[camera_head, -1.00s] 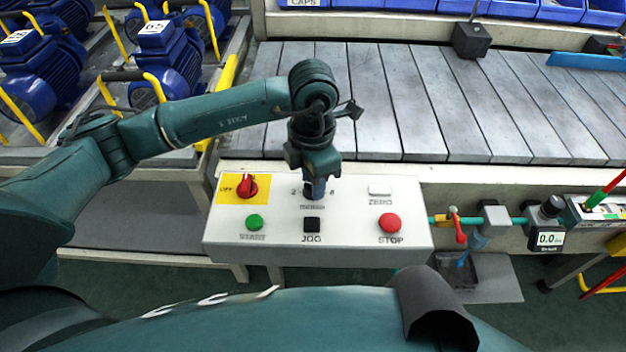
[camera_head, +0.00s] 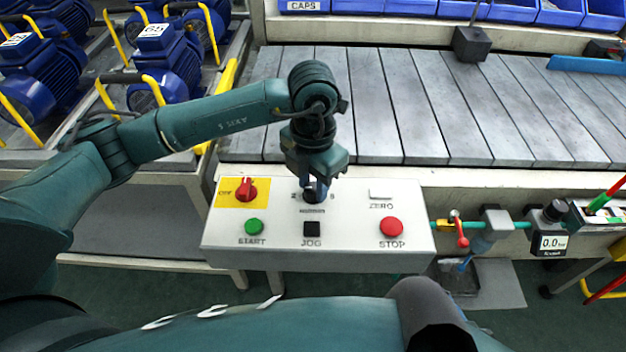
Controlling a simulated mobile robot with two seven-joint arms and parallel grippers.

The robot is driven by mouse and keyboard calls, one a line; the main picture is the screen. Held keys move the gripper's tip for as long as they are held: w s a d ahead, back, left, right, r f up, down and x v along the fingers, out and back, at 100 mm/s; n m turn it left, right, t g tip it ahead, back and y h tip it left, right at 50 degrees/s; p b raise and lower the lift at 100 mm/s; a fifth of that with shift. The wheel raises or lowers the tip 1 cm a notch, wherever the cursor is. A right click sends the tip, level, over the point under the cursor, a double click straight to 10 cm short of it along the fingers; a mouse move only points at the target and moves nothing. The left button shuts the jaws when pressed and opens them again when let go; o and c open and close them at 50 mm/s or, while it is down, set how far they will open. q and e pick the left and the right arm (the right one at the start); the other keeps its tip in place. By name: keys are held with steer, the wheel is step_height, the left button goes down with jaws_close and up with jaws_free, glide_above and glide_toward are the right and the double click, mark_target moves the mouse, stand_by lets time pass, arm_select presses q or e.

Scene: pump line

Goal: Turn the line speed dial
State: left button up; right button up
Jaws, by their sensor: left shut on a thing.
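The line speed dial (camera_head: 311,198) is a dark knob at the top middle of the white control panel (camera_head: 232,225), with a small scale printed around it. My left gripper (camera_head: 313,186) points down over the dial and is shut on it. The gripper body hides most of the dial, so its pointer cannot be read. My right gripper is not in view.
The panel also bears a red switch (camera_head: 246,189) on yellow, a green START button (camera_head: 254,226), a black JOG button (camera_head: 311,229), a red STOP button (camera_head: 391,226) and a ZERO key (camera_head: 381,194). A slatted conveyor (camera_head: 450,110) lies behind.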

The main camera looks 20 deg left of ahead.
mark_target(313, 187)
arm_select(q)
steer(key=o, duration=1)
steer(key=shift+r, duration=0.1)
step_height(313, 187, up, 13)
steer(key=shift+r, duration=0.1)
